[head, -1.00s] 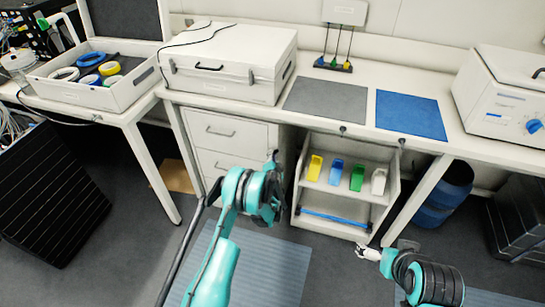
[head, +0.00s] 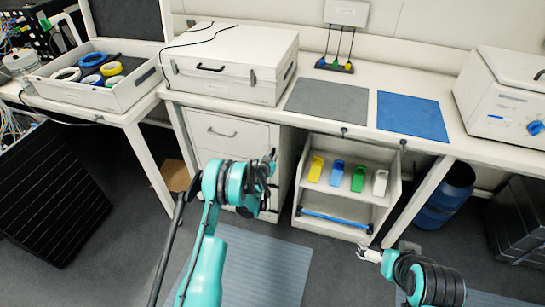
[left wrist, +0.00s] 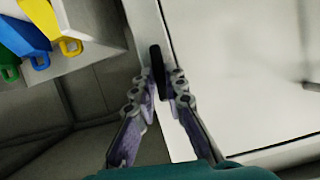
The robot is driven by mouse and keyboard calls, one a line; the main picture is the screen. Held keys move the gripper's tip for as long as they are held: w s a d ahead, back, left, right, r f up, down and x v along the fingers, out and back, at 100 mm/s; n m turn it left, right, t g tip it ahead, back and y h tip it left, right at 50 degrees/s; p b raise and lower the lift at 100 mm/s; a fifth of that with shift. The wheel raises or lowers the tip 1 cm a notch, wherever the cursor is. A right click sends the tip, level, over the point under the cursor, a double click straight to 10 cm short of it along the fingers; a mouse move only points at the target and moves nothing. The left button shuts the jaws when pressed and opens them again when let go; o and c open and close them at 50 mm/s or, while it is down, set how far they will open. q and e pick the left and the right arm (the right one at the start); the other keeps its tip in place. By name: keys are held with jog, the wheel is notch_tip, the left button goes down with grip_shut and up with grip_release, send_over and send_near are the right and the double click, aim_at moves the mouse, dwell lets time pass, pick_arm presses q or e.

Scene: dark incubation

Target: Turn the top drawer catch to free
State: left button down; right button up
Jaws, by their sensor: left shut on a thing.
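The top drawer (head: 228,128) is the upper white front of the cabinet under the bench. Its catch (left wrist: 156,66) is a slim black bar at the drawer's edge in the left wrist view, lying roughly along that edge. My left gripper (head: 272,157) is at the right edge of the drawer front. In the left wrist view its fingers (left wrist: 160,88) are shut on the catch, one on each side. In the head view the gripper and arm hide the catch. My right gripper (head: 364,252) is low at the right, away from the drawer; its fingers are too small to judge.
A white cart (head: 346,216) with several coloured scoops stands right of the cabinet. The drawer handle (head: 222,133) is clear of my gripper. A lidded white case (head: 231,90) sits on the bench above. Open floor lies in front.

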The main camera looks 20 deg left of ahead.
pick_arm(q)
jog(key=shift+n, duration=0.5)
jog(key=c, duration=1.6)
grip_release()
jog(key=shift+o, duration=0.2)
jog(key=v, duration=0.7)
jog(key=shift+s+a, duration=0.2)
jog(key=shift+r, duration=0.1)
